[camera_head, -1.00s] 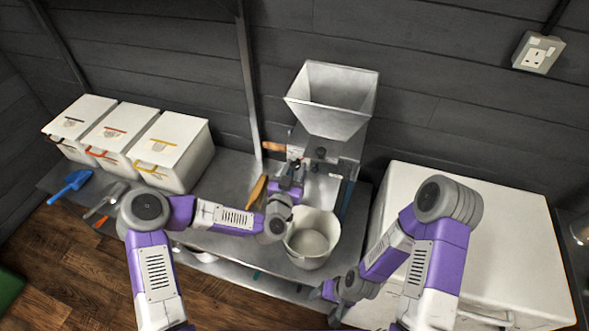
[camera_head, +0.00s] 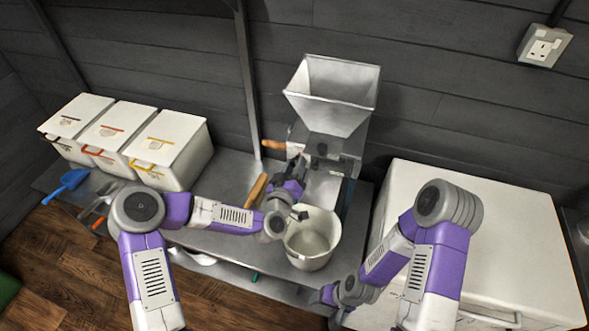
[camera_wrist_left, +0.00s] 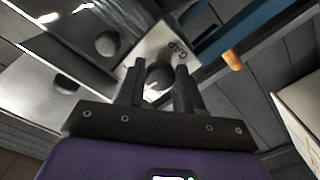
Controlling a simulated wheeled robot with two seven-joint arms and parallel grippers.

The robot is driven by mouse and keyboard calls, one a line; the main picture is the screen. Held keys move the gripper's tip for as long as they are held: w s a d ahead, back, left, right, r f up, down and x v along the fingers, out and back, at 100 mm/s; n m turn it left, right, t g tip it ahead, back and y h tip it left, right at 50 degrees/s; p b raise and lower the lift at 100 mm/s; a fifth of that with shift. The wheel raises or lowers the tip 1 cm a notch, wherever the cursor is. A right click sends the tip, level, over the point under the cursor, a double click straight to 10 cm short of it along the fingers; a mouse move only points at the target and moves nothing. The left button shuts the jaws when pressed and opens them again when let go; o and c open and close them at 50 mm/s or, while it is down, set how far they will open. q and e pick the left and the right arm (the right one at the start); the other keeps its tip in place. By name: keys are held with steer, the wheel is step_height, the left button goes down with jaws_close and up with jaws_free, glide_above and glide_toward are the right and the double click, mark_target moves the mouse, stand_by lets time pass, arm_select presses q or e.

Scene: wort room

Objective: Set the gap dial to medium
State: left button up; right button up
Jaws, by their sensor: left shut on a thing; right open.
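The grain mill (camera_head: 340,120) with its large metal hopper stands at the back against the wall. In the left wrist view a pale plate marked "Gap" (camera_wrist_left: 180,47) sits on the mill, with the dark round gap dial (camera_wrist_left: 160,74) in front of it. My left gripper (camera_wrist_left: 160,88) is shut on this dial, one finger on each side. Its setting marks and pointer cannot be read. In the head view my left gripper (camera_head: 294,172) is at the mill's front, above the white bucket, and hides the dial. My right gripper (camera_head: 322,298) is open and empty, low before the bucket.
The white bucket (camera_head: 312,240) stands below the mill. An orange-brown handle (camera_head: 273,144) sticks out left of the mill, and a wooden-handled tool (camera_head: 256,190) lies beside it. Three lidded bins (camera_head: 170,150) stand left. A large white chest (camera_head: 480,230) stands right.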

arm_select(q)
steer(key=shift+n+b, duration=0.35)
steer(key=shift+n, duration=0.55)
steer(key=o, duration=1)
steer(key=v, duration=0.7)
steer(key=shift+s+p, duration=0.25)
steer(key=shift+p, duration=0.2)
